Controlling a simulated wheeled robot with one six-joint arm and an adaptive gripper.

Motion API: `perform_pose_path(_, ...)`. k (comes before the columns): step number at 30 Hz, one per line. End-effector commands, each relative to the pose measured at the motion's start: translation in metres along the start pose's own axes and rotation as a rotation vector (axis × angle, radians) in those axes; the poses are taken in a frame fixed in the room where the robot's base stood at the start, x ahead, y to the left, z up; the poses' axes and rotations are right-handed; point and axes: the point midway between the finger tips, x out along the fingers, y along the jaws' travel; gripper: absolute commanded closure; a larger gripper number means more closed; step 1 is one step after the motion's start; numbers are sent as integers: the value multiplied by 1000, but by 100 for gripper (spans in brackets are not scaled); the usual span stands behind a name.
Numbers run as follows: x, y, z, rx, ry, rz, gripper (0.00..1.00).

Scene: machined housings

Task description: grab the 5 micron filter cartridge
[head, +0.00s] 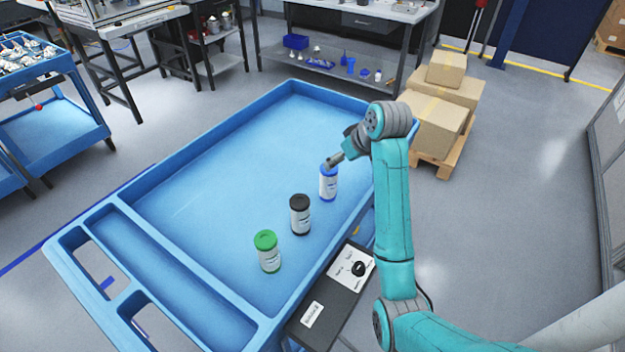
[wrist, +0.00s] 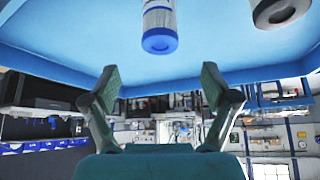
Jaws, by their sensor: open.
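Three white filter cartridges stand upright in the blue cart. One has a blue cap (head: 328,183), one a black cap (head: 300,215) and one a green cap (head: 267,251). Their labels are too small to read, so I cannot tell which is 5 micron. My gripper (head: 332,163) is at the blue-capped cartridge's top in the head view. In the wrist view my gripper (wrist: 160,82) is open and empty, its fingers wide apart. The blue-capped cartridge (wrist: 158,28) appears between the fingers' lines, beyond the tips. Part of the black-capped one (wrist: 278,12) shows at upper right.
The blue cart (head: 215,150) has a raised rim and a clear floor left of the cartridges. A dark control box (head: 335,290) sits at its near right side. Cardboard boxes (head: 437,125) on a pallet stand behind my arm. A workbench (head: 345,50) stands at the back.

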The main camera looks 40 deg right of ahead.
Motion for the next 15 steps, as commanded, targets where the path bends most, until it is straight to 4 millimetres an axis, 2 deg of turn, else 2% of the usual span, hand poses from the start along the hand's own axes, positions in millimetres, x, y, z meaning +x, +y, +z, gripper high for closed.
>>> perform_pose_path(9,43,0,1,1,-3,-1,14)
perform_pose_path(15,56,0,1,0,-1,-1,14)
